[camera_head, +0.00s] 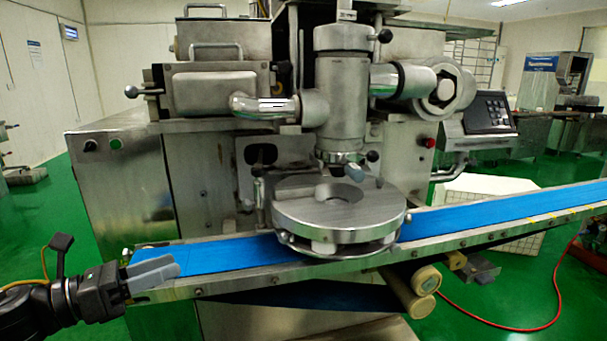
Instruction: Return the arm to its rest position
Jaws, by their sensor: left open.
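My left gripper (152,272) comes in from the lower left on its black arm. Its grey fingers point right, over or just in front of the left end of the blue conveyor belt (225,256); I cannot tell whether they touch it. The fingers are open, and I see nothing held between them. My right gripper is not in view. The encrusting machine (341,95) fills the middle, with a round steel disc unit (338,215) over the belt.
The belt runs on to the right edge and looks bare. Two rollers (424,279) stick out below its frame. A control panel (489,113) stands at the right. A white crate (482,187) sits behind the belt. A red hose (520,328) lies on the green floor.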

